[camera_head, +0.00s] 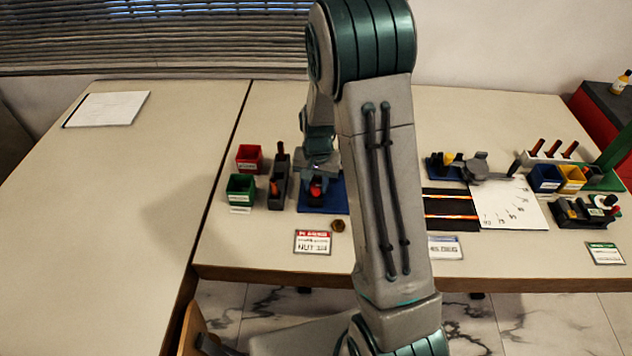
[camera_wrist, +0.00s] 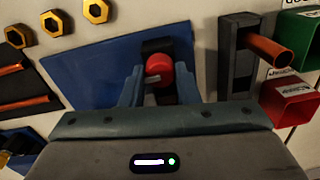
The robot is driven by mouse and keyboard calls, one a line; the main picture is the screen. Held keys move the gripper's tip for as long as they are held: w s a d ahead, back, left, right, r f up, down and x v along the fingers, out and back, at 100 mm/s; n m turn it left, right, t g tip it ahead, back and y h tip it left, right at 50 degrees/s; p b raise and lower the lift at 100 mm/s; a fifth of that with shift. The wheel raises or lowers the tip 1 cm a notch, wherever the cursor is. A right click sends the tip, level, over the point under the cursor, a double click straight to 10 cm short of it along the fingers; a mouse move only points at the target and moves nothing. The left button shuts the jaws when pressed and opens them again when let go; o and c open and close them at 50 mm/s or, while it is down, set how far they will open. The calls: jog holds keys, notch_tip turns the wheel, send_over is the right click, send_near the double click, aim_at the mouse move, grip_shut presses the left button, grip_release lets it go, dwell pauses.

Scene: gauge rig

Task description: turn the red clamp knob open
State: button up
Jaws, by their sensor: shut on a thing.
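The red clamp knob (camera_wrist: 159,67) sits on a dark block (camera_wrist: 157,46) on a blue base plate (camera_wrist: 85,68) in the wrist view. It also shows small in the head view (camera_head: 316,190), under the end of my arm. My gripper (camera_wrist: 160,76) reaches over the plate with one finger on each side of the knob and is shut on it. The exact contact at the fingertips is hard to see. In the head view my gripper (camera_head: 319,176) is small and partly hides the clamp.
A dark holder (camera_wrist: 237,60) with an orange-handled tool stands close beside the plate. Red (camera_head: 249,157) and green (camera_head: 240,187) bins stand to its left in the head view. Several hex nuts (camera_wrist: 57,22) lie near the plate. A gauge (camera_head: 476,168) and white sheet (camera_head: 510,205) are farther right.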

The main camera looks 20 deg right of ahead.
jog(key=n+b, duration=0.2)
jog(key=n, duration=0.1)
jog(key=shift+f+n, duration=0.1)
jog(key=shift+n, duration=0.2)
jog(key=n+b, duration=0.1)
jog(key=n, duration=0.4)
jog(key=shift+b, duration=0.4)
jog(key=n, duration=0.5)
jog(key=shift+a+n+p, duration=0.1)
jog(key=shift+n+p, duration=0.2)
jog(key=shift+n, duration=1.6)
